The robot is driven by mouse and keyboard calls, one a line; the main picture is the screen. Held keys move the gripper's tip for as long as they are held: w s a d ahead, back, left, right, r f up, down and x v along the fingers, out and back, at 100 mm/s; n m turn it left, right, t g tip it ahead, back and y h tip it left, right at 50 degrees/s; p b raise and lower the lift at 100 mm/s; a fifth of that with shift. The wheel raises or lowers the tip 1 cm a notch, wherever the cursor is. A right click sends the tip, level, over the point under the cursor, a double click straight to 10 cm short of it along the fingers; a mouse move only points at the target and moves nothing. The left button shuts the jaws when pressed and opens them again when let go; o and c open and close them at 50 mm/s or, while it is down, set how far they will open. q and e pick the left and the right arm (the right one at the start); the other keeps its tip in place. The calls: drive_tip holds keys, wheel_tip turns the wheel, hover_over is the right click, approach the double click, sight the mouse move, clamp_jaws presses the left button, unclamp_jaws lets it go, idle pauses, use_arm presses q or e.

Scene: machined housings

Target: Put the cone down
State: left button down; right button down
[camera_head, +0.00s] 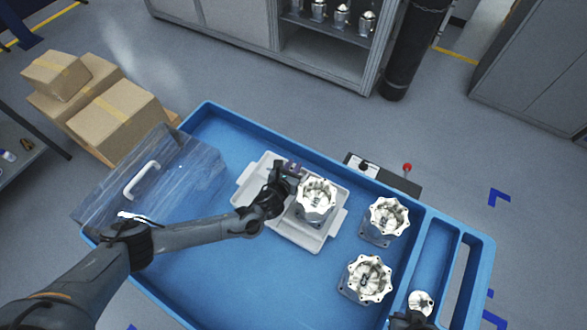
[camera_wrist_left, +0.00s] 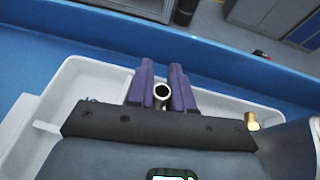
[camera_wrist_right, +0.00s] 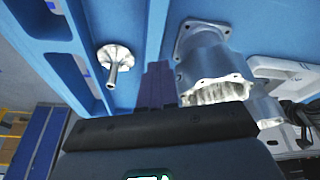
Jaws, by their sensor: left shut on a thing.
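My left gripper (camera_head: 291,168) is over the back part of the white tray (camera_head: 250,200), just left of a machined housing (camera_head: 316,200). In the left wrist view its purple fingers (camera_wrist_left: 162,90) are shut on a metal stem (camera_wrist_left: 162,91) with a round hollow end, which I take for the cone's stem. The rest of the cone is hidden, and I cannot tell whether it touches the tray. My right gripper (camera_wrist_right: 157,84) is empty, its fingers together. Another cone-like metal part (camera_wrist_right: 115,58) with an upright stem stands in the cart's narrow side compartment (camera_head: 440,260).
Two more housings (camera_head: 385,220) (camera_head: 365,278) stand on the blue cart right of the tray. A clear box with a white handle (camera_head: 142,180) is at the cart's left. A small box with a red knob (camera_head: 407,168) is at the back edge. The cart's front middle is clear.

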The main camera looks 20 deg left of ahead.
use_arm(q)
drive_tip(key=shift+f, duration=0.55)
use_arm(e)
drive_tip(key=shift+d+f, duration=0.1)
drive_tip(key=shift+f, duration=0.05)
use_arm(q)
drive_tip(key=shift+f, duration=0.1)
drive_tip(key=c, duration=1)
unclamp_jaws()
